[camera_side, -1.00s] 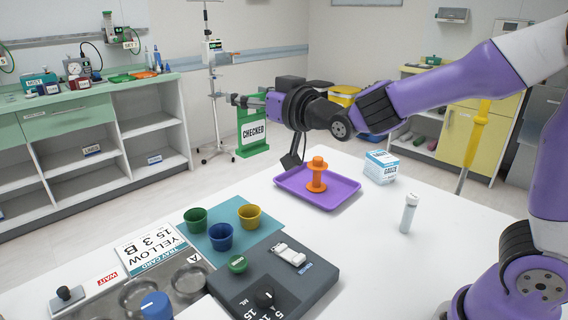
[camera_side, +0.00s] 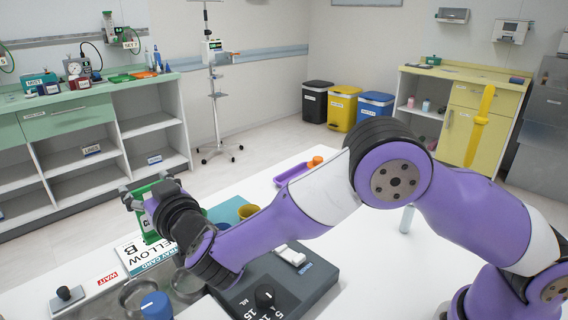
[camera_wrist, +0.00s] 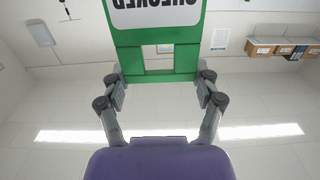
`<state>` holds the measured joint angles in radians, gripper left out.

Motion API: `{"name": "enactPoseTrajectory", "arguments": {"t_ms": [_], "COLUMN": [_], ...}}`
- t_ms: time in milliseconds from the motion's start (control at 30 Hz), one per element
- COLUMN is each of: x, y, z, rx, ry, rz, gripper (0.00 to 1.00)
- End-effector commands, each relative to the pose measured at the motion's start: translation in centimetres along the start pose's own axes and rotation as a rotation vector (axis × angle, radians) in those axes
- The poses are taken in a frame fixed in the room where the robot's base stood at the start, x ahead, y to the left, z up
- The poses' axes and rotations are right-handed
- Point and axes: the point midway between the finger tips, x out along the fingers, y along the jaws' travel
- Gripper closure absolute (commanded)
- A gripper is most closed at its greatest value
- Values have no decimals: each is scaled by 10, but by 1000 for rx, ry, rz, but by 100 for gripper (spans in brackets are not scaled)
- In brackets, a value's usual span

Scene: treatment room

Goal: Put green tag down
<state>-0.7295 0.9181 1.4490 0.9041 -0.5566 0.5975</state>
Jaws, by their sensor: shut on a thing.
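The green tag (camera_side: 149,236) has a white panel that reads CHECKED in the wrist view (camera_wrist: 128,58). My gripper (camera_side: 143,194) is shut on the tag's green frame, and both fingers show at its edge in the wrist view (camera_wrist: 160,88). My wrist hides part of the tag. I cannot tell whether its lower edge touches the table.
The WAIT label (camera_side: 106,279) and a black-handled stamp (camera_side: 66,296) lie at the front left.

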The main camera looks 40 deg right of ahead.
Motion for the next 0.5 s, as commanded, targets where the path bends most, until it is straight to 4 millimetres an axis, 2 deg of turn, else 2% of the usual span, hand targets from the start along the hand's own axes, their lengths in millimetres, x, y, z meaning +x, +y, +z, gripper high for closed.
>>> {"name": "enactPoseTrajectory", "arguments": {"t_ms": [100, 200, 500], "x": [0, 0, 0], "y": [0, 0, 0], "z": [22, 35, 39], "rx": [-4, -2, 0], "ry": [-4, -2, 0], "rz": [-1, -1, -1], "gripper": [64, 64, 64]}}
